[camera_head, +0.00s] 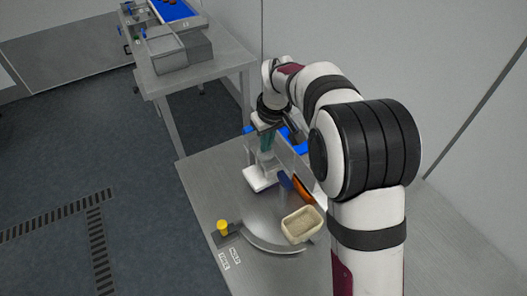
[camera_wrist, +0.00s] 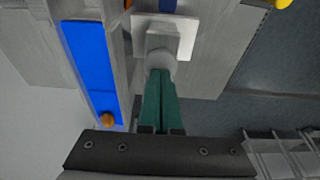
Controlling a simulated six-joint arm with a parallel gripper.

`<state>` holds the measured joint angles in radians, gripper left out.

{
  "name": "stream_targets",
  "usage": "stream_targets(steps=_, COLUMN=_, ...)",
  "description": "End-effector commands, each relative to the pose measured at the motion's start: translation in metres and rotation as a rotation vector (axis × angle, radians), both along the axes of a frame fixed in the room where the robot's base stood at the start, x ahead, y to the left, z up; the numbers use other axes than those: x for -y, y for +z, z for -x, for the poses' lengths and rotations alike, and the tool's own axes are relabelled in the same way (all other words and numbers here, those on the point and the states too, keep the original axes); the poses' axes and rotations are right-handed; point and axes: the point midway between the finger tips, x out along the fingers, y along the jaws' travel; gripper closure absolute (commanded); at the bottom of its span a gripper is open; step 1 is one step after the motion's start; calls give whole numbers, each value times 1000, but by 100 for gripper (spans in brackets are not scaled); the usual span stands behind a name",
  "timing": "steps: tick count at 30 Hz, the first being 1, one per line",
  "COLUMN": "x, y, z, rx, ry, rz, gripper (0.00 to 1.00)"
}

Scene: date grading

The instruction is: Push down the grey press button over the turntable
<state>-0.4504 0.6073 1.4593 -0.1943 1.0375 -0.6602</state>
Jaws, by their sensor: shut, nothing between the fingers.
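The grey press button (camera_wrist: 161,60) shows in the wrist view as a rounded grey end on a block-like mount, above a white square plate (camera_wrist: 184,38). My gripper (camera_wrist: 160,74) has its green fingers together and empty. Its fingertips overlap the near edge of the button in this view; I cannot tell whether they touch it. In the head view my gripper (camera_head: 266,148) points down over the white plate (camera_head: 258,180) at the bench's far end. The button is hard to make out there, and I cannot identify the turntable clearly.
A blue strip (camera_wrist: 88,60) with a small brown-orange piece (camera_wrist: 108,119) lies left of my fingers. On the bench are a beige tray (camera_head: 289,225), a yellow knob (camera_head: 223,226) and a curved metal track (camera_head: 262,243). A side table with a grey bin (camera_head: 166,58) stands behind.

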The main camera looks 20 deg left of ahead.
Motion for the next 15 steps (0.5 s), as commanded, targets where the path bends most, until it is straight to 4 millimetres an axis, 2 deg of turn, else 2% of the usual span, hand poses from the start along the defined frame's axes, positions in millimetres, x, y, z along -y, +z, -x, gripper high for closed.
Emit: stream_targets(steps=15, x=0, y=-11, z=0, rx=-1, ry=0, rz=-1, gripper=100)
